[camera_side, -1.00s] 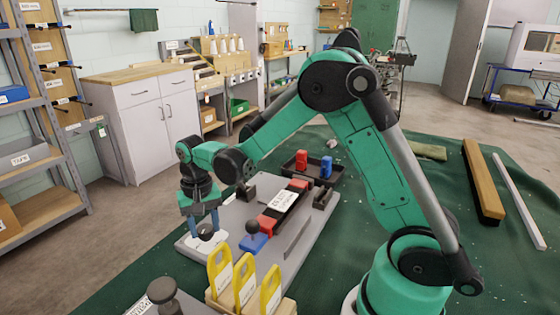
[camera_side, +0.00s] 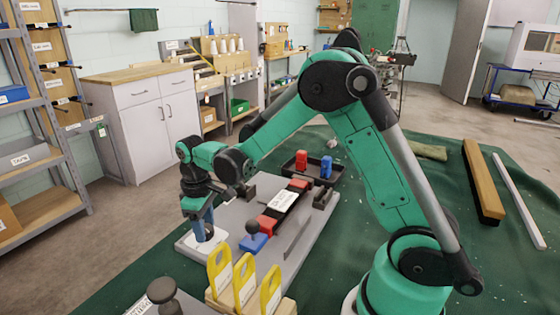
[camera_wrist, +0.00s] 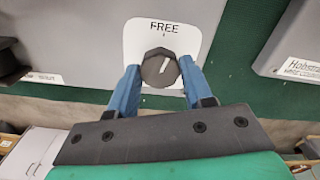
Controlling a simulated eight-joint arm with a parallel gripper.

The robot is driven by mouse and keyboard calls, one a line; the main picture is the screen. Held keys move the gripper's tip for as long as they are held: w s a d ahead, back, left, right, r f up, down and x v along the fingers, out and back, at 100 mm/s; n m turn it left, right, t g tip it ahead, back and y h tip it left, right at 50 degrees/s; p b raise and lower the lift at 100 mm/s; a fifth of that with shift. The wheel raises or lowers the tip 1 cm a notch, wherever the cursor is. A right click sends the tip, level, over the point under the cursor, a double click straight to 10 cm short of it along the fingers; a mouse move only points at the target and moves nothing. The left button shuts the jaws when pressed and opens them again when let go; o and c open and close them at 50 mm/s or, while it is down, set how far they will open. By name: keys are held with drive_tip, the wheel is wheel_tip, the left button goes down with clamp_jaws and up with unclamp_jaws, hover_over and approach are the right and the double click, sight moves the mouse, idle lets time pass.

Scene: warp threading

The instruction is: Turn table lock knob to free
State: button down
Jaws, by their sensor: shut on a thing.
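The table lock knob (camera_wrist: 158,72) is dark, faceted and round, with a white pointer line. It sits on a white label plate (camera_wrist: 188,38) marked "FREE" with a small tick below the word. The pointer line points up towards the word, tilted slightly right. My gripper (camera_wrist: 160,67) has its two blue fingers on either side of the knob, shut on it. In the side view my gripper (camera_side: 205,236) points down at the white plate (camera_side: 186,244) on the grey board's near left corner; its fingers mostly hide the knob there.
The grey board (camera_side: 232,213) carries a blue block with a black ball handle (camera_side: 253,236) and a red-and-black bar (camera_side: 283,205). Yellow tags (camera_side: 243,282) stand in a wooden holder in front. A dark tray (camera_side: 312,172) with a red and a blue piece lies behind.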

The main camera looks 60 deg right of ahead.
drive_tip(key=shift+n, duration=1.5)
drive_tip(key=shift+c, duration=1.7)
unclamp_jaws()
drive_tip(key=shift+r, duration=0.1)
drive_tip(key=shift+r, duration=2.75)
